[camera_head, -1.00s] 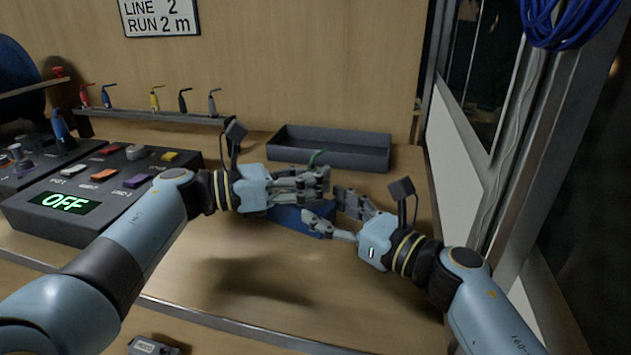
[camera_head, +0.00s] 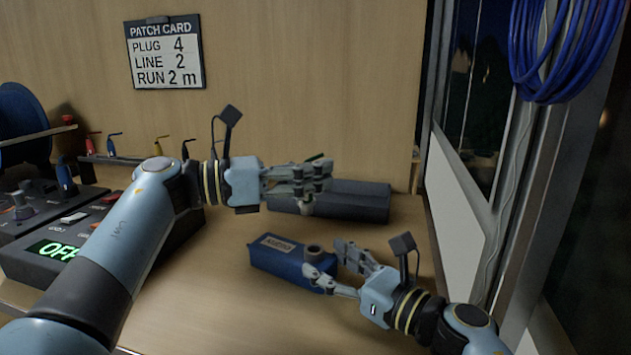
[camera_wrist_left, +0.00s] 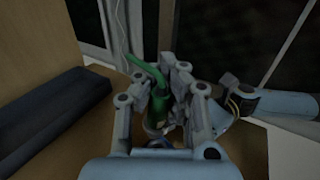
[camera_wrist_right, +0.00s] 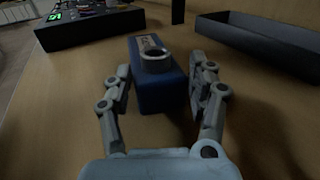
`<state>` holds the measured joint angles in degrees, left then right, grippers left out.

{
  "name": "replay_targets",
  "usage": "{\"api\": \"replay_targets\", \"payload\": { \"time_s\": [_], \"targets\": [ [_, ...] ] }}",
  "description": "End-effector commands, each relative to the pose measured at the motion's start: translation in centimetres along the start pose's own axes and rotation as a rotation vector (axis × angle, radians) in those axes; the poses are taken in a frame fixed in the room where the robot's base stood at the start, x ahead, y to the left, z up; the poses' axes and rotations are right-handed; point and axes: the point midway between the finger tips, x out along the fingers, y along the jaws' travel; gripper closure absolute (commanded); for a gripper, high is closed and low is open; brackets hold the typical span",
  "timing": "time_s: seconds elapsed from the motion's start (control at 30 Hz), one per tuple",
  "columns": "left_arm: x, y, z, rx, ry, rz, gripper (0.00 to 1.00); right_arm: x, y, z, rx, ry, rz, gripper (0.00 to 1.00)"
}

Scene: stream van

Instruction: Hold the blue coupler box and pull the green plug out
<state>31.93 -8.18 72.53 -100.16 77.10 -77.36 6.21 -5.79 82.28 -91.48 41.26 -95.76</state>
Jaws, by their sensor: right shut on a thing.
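The blue coupler box (camera_head: 278,265) lies on the bench, with a label and an open round socket (camera_head: 315,251) on its top; it also shows in the right wrist view (camera_wrist_right: 158,92). My right gripper (camera_head: 325,262) is shut on the box's near end, one finger on each side in the right wrist view. The green plug (camera_wrist_left: 158,100) is out of the socket, between the fingers of my left gripper (camera_head: 318,185), which is shut on it and held up behind the box. In the head view only a bit of green shows above the fingers.
A dark open tray (camera_head: 350,205) stands at the back of the bench, behind my left gripper. A control panel (camera_head: 60,250) reading OFF is at left, with coloured plugs on a rack (camera_head: 135,160) behind it. A window wall closes the right side.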

Motion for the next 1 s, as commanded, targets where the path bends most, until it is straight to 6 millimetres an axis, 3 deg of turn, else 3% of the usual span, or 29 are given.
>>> {"api": "replay_targets", "payload": {
  "time_s": [0.03,0.07,0.23,0.63,1.0],
  "targets": [
    [0.0,0.0,0.0,0.0,-0.001,0.0,1.0,0.0,0.0,0.1,0.0,-0.001,0.0,0.85],
    [0.0,0.0,0.0,0.0,-0.001,0.0,1.0,0.0,0.0,0.1,0.0,-0.001,0.0,0.38],
    [0.0,0.0,0.0,0.001,-0.001,0.0,1.0,0.0,0.0,0.1,0.0,-0.001,0.0,0.16],
    [0.0,0.0,0.0,0.001,-0.001,0.0,1.0,-0.9,0.0,-0.1,0.0,0.001,0.0,0.15],
    [0.0,0.0,0.0,0.001,-0.001,0.0,1.0,-8.7,0.0,-0.2,-0.002,0.004,0.001,0.15]
  ]
}}
